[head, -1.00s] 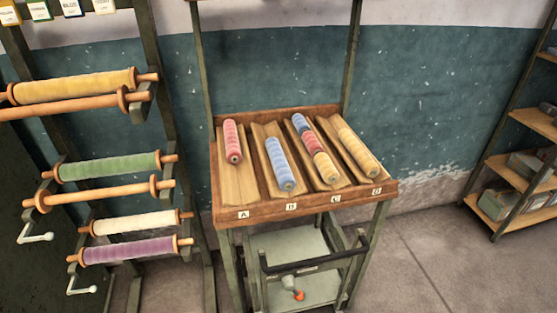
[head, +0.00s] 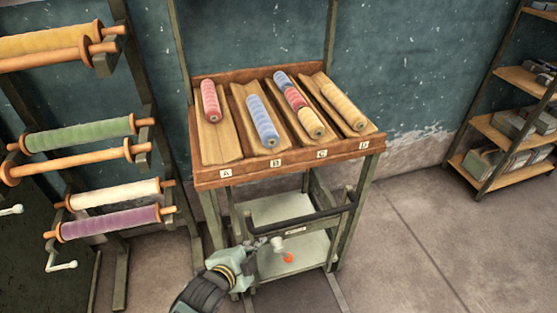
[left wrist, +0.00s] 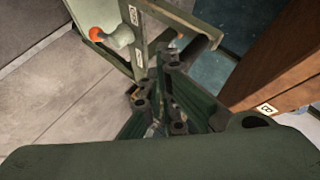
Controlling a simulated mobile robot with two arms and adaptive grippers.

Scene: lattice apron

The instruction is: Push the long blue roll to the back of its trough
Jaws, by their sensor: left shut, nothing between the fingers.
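The long blue roll (head: 262,121) lies lengthwise in the trough marked B (head: 240,92) of the sloped wooden rack. Its near end is close to the front of the trough, and bare wood shows behind its far end. My left gripper (head: 247,262) is low in front of the rack, below the troughs and near the trolley, apart from the roll. In the left wrist view the left gripper (left wrist: 168,85) is shut and empty, with the trolley beyond it. The roll is not in the left wrist view. My right gripper is in neither view.
Trough A holds a red roll (head: 211,101), C a several-coloured roll (head: 298,105), D a yellow roll (head: 344,102). A trolley (head: 310,243) with a dark handle stands under the rack. A spool stand (head: 125,120) is left, shelves (head: 500,130) right. Open floor lies front right.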

